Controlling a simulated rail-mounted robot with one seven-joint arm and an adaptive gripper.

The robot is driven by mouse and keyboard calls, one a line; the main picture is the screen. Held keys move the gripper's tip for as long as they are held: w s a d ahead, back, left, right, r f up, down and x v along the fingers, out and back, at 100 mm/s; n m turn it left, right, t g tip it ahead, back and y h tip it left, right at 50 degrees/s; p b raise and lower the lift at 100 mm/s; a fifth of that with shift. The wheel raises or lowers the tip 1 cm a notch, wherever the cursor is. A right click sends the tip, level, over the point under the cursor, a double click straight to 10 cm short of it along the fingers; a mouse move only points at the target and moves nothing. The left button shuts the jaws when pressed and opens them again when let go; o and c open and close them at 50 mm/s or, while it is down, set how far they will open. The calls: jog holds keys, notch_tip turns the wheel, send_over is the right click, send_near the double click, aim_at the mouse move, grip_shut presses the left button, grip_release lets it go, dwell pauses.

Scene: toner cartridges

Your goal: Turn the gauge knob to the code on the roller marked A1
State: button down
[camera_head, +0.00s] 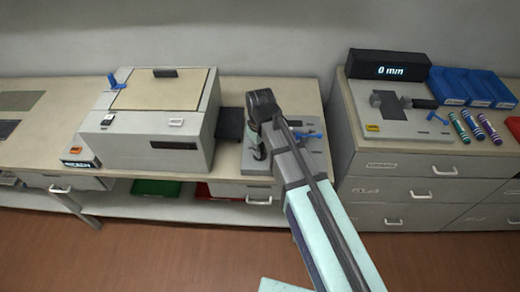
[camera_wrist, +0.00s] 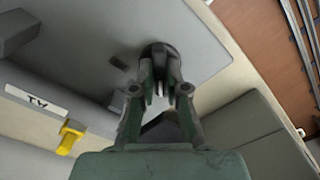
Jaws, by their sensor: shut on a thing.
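My gripper (camera_head: 255,143) is over a grey panel (camera_head: 258,165) on the middle bench. In the wrist view my gripper (camera_wrist: 160,88) is closed around a dark round knob (camera_wrist: 157,47) standing on that panel. The knob is mostly hidden by my gripper in the head view, and I cannot read any setting on it. Striped roller-like cylinders, green (camera_head: 459,127), teal (camera_head: 472,124), purple (camera_head: 490,129) and orange (camera_head: 514,127), lie at the right. No A1 marking or code is legible on them.
A boxy machine (camera_head: 160,150) stands left of my gripper. On the right cabinet are a black display (camera_head: 388,66) reading 0 mm, a grey fixture plate (camera_head: 410,128) and blue bins (camera_head: 470,88). The wrist view shows a white label (camera_wrist: 37,101) and a yellow part (camera_wrist: 71,137).

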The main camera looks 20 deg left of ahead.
jog(key=m, duration=0.4)
jog(key=shift+m, duration=2.2)
jog(key=c, duration=1.2)
grip_release()
notch_tip(320, 180, up, 12)
